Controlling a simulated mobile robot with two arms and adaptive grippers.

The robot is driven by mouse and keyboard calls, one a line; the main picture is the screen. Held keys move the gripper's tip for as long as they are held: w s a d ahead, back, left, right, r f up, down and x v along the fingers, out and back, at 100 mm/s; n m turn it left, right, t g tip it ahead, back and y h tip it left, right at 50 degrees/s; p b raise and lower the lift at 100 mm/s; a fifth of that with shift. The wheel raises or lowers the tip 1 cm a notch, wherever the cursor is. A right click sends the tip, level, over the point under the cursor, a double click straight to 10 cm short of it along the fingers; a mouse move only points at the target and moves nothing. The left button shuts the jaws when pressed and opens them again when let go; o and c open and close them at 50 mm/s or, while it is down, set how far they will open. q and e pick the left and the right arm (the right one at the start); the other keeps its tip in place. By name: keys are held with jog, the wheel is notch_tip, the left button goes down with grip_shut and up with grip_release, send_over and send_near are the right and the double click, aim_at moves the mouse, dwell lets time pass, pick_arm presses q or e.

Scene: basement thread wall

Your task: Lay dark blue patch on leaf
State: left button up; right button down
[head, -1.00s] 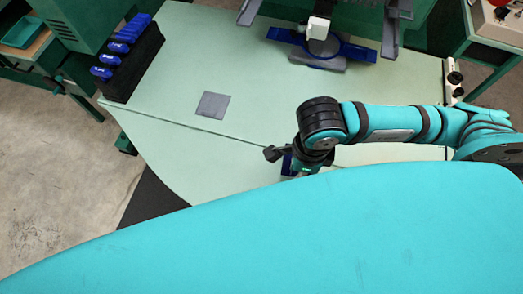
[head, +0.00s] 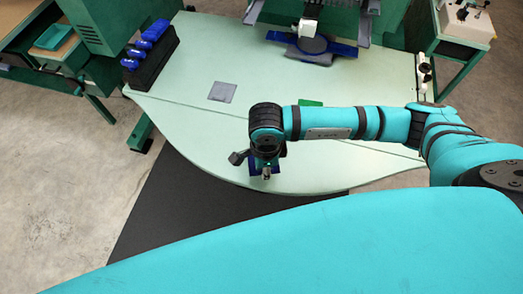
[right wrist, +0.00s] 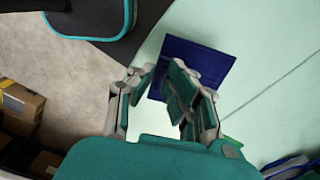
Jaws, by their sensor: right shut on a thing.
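The dark blue patch (head: 262,168) is a flat square, mostly hidden under my right gripper in the head view. It shows more fully in the right wrist view (right wrist: 205,58). The leaf (head: 315,172) is the pale green, curved front part of the table, set off by a seam. My right gripper (head: 266,172) points down over the leaf near its curved edge and is shut on the dark blue patch. In the right wrist view the fingers (right wrist: 165,92) overlap the patch. I cannot tell whether the patch touches the leaf. My left gripper is not in view.
A grey-violet patch (head: 222,92) lies on the table behind the seam, and a green patch (head: 310,102) lies partly behind my arm. A black rack of blue-topped items (head: 150,55) stands back left. A machine with a blue base (head: 313,47) stands at the back.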

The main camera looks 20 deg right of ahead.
jog(key=w, duration=0.3)
jog(key=w+d+p, duration=0.1)
jog(key=w, duration=0.1)
jog(key=shift+w+f, duration=0.2)
jog(key=shift+w, duration=0.2)
jog(key=shift+f, duration=0.2)
notch_tip(320, 180, down, 2)
jog(key=shift+f+p, duration=0.15)
jog(key=shift+p, duration=0.4)
jog(key=shift+f, duration=0.6)
jog(key=c, duration=1.5)
grip_release()
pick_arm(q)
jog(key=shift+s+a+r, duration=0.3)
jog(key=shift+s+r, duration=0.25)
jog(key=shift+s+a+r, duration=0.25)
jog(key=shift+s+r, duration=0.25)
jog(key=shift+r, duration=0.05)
pick_arm(e)
jog(key=shift+o, duration=0.8)
